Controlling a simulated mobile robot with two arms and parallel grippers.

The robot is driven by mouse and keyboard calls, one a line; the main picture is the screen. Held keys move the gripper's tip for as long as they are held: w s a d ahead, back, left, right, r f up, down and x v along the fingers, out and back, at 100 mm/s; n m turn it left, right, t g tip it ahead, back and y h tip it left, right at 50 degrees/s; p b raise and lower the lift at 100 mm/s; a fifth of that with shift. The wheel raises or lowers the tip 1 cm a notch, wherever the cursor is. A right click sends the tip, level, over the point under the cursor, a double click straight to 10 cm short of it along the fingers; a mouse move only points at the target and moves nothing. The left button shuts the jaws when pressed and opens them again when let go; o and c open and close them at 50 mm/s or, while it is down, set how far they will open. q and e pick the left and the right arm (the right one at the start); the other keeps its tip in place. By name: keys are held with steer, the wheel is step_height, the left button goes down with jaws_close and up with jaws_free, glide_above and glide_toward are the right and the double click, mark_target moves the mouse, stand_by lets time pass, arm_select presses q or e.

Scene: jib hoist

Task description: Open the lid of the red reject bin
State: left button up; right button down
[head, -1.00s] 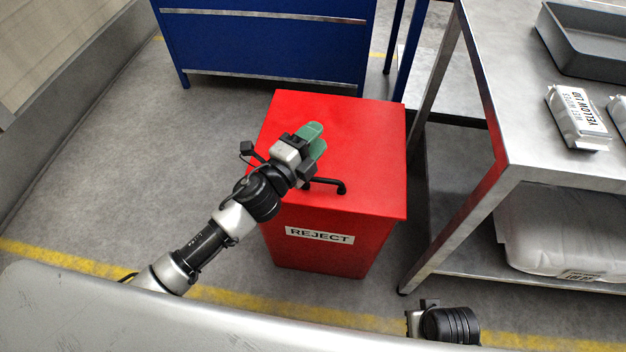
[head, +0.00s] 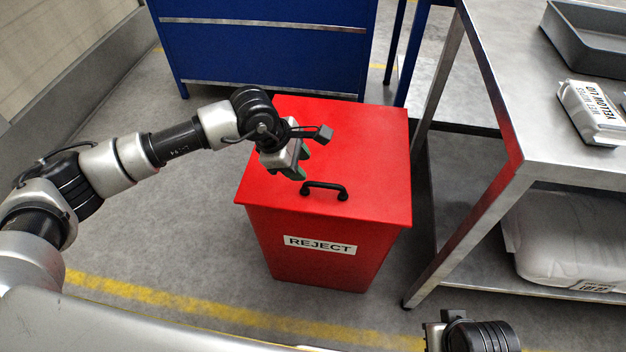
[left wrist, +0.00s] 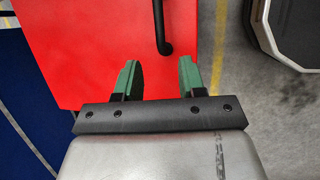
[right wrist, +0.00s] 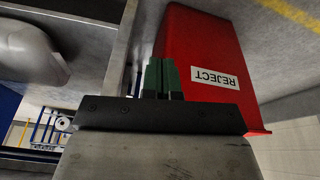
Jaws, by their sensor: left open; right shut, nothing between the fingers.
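The red reject bin (head: 315,258) stands on the floor in the middle of the head view, with a REJECT label on its front. Its red lid (head: 365,140) lies closed, with a black handle (head: 325,188) near the front edge. My left gripper (head: 300,172) is open and empty, above the lid just left of and behind the handle. In the left wrist view the lid lies beneath the green fingers (left wrist: 158,80), and the handle (left wrist: 161,30) is ahead of them. My right gripper (right wrist: 160,76) is shut and empty, with the bin's labelled side (right wrist: 195,45) beyond it.
A steel table (head: 505,110) with a wipes pack (head: 592,112) and a grey tray (head: 590,45) stands right of the bin. A white sack (head: 565,240) lies on its lower shelf. A blue cabinet (head: 265,50) stands behind the bin. Floor left of the bin is clear.

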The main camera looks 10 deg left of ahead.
mark_target(316, 183)
arm_select(q)
steer(key=b+x, duration=0.1)
steer(key=x, duration=0.5)
steer(key=shift+f, duration=0.15)
steer(key=shift+w+d+f, duration=0.1)
steer(key=shift+d+f, duration=0.2)
steer(key=shift+f, duration=0.2)
arm_select(e)
steer(key=shift+v, duration=1.35)
steer(key=shift+s+d, duration=0.1)
arm_select(q)
jaws_close()
